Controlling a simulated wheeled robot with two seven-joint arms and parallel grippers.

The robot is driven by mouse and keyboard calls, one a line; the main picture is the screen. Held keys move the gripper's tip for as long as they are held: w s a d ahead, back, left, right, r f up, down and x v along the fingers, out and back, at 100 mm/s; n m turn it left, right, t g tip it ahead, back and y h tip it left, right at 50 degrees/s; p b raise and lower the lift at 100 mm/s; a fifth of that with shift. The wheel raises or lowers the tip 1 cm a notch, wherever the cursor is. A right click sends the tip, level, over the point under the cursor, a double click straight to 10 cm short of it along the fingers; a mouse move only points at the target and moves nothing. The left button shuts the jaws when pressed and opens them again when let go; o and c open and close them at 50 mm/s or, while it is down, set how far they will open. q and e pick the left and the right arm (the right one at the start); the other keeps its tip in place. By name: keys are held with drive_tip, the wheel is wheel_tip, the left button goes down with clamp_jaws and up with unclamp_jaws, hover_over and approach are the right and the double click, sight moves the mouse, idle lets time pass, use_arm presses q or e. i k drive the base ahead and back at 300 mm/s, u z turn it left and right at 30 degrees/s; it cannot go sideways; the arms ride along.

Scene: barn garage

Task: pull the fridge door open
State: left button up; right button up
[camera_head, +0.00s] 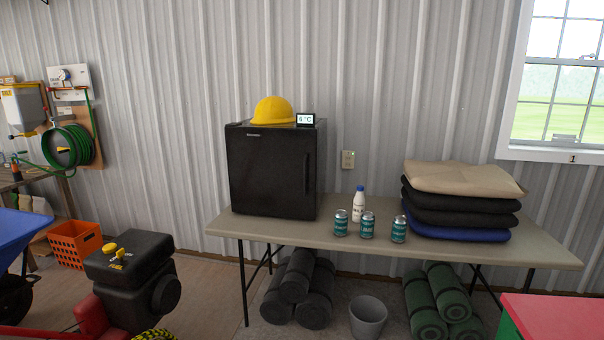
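A small black fridge (270,172) stands upright at the left end of a folding table (450,248). Its door faces me and looks closed. A dark vertical handle shows near the door's right edge (306,173). A yellow hard hat (273,111) and a small display reading about 5 °C (306,119) sit on top of the fridge. The inside of the fridge is hidden. Neither of my grippers shows in this view.
Three teal cans (368,225) and a white bottle (359,201) stand right of the fridge. Folded cloths (460,200) are stacked farther right. The tabletop before the fridge is bare.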

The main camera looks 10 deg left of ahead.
sight(273, 171)
drive_tip(key=u, duration=0.3)
drive_tip(key=i, duration=1.35)
drive_tip(key=z, duration=0.5)
drive_tip(key=i, duration=1.05)
drive_tip(key=z, duration=0.5)
